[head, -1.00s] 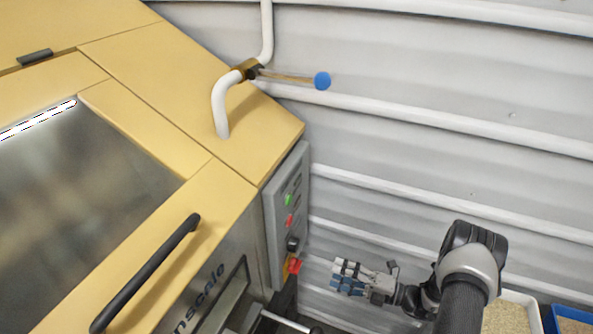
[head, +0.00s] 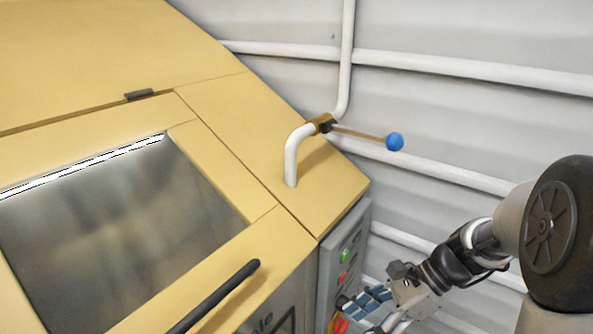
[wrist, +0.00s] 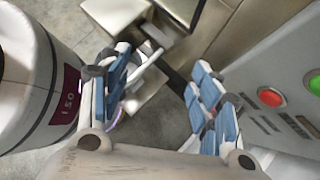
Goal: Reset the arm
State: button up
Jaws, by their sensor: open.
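My gripper (head: 372,312) is at the lower right in the head view, in front of the grey control panel of the yellow hopper (head: 225,140). My arm reaches down to it from the right edge. In the wrist view my gripper (wrist: 160,95) shows two blue-padded fingers spread apart with nothing between them. Beyond the fingers are the grey floor and metal parts low on the machine.
The control panel (head: 345,255) has green and red buttons; it also fills the right of the wrist view (wrist: 285,70). A white pipe (head: 292,160) carries a valve lever with a blue knob (head: 395,142). A black handle (head: 215,297) crosses the hopper front. The ribbed wall stands behind.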

jog(key=s+r+n+t+h, duration=0.2)
jog(key=s+r+n+h, duration=0.2)
jog(key=s+n, duration=0.3)
jog(key=s+d+r+n+t+h, duration=0.1)
jog(key=s+r+n+t+h, duration=0.2)
jog(key=n, duration=0.9)
jog(key=s+r+h, duration=0.2)
jog(key=s+r, duration=0.1)
jog(key=s, duration=0.1)
jog(key=shift+d+t, duration=0.15)
jog(key=shift+t, duration=0.15)
jog(key=shift+s, duration=0.1)
jog(key=shift+c, duration=0.5)
